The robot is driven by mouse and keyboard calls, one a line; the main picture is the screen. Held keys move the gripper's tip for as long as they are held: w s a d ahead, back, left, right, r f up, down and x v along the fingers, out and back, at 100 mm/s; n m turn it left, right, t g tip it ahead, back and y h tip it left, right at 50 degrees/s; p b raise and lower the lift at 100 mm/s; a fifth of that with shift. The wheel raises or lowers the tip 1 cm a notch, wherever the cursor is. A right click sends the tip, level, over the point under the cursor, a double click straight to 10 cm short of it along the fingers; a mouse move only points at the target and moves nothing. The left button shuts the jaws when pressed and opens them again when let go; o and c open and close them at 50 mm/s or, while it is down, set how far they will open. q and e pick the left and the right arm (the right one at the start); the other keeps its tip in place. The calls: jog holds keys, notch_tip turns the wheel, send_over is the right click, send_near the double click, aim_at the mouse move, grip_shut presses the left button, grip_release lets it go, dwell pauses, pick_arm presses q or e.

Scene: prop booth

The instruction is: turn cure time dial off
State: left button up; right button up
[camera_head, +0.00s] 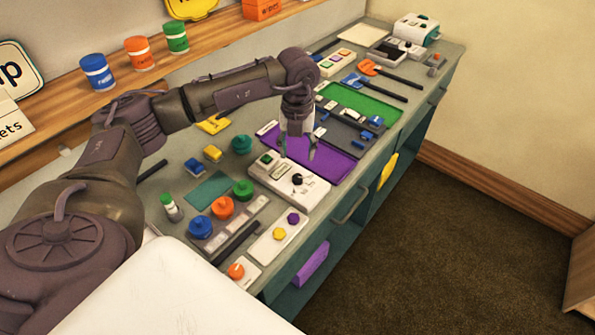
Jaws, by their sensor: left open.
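A white control box (309,188) with a black dial (297,179) and a green button (267,159) lies on the workbench. Its label is too small to read, so I cannot confirm that this is the cure time dial. My left gripper (298,152) reaches in from the left and points down just behind the black dial, with its fingers apart and empty. I cannot tell its exact height above the box. The dial's pointer direction is too small to make out. My right gripper is not in view.
Several coloured knobs, including a green one (243,189), stand left of the box. A white panel with purple and yellow knobs (267,245) lies in front. A purple tray (331,164) and a green mat (370,101) lie behind. Jars stand on the wall shelf. The floor at right is clear.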

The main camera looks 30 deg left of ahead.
aim_at(298, 177)
pick_arm(q)
notch_tip(298, 177, down, 8)
jog(key=shift+r+p, duration=0.1)
jog(key=shift+p, duration=0.75)
jog(key=shift+f, duration=0.6)
